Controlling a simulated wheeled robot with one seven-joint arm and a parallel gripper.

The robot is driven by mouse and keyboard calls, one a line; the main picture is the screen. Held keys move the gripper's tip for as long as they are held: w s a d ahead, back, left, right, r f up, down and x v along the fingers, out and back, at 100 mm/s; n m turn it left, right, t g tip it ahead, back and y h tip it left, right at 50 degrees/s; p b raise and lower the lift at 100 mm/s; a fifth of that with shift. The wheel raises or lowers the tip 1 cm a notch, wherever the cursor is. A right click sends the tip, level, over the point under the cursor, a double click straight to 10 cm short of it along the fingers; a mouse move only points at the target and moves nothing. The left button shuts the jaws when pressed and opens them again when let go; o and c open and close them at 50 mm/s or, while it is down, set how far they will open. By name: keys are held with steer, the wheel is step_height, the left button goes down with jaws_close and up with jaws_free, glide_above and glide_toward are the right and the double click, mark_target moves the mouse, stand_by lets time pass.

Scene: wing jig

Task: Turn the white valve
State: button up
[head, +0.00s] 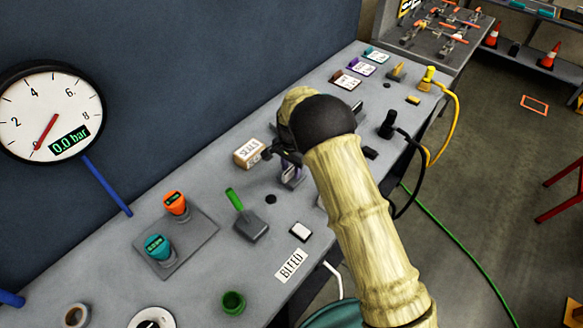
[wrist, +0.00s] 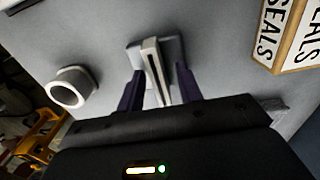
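The white valve's lever (wrist: 152,62) stands on a pale base plate on the bench in the wrist view. My gripper (wrist: 160,78) reaches over it, with one purple finger on each side of the lever. A gap shows between the lever and each finger, so the gripper is open around it and not clamped. In the head view my gripper (head: 290,170) is low over the bench, and my arm and wrist hide most of the valve.
A SEALS box (head: 249,153) stands close to my gripper; it also shows in the wrist view (wrist: 291,35). A white ring-shaped fitting (wrist: 70,88) is on the other side. A green-handled lever (head: 235,200), a BLEED label (head: 291,264) and a gauge (head: 50,110) reading 0.0 bar are nearby.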

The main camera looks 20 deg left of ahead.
mark_target(291, 168)
step_height(291, 168, up, 17)
steer(key=b, duration=0.3)
steer(key=shift+r, duration=0.2)
stand_by(0.4)
steer(key=s+d+n+t, duration=0.1)
steer(key=s+d, duration=0.1)
steer(key=d, duration=0.8)
steer(key=s+d, duration=0.2)
steer(key=d, duration=0.8)
steer(key=s+d+f+n+t, duration=0.1)
steer(key=s+d+f+n, duration=0.2)
steer(key=s+d, duration=1)
steer(key=s, duration=0.3)
steer(key=shift+s+d+f+n+t, duration=0.2)
steer(key=shift+d+n+t, duration=0.1)
steer(key=shift+d, duration=0.1)
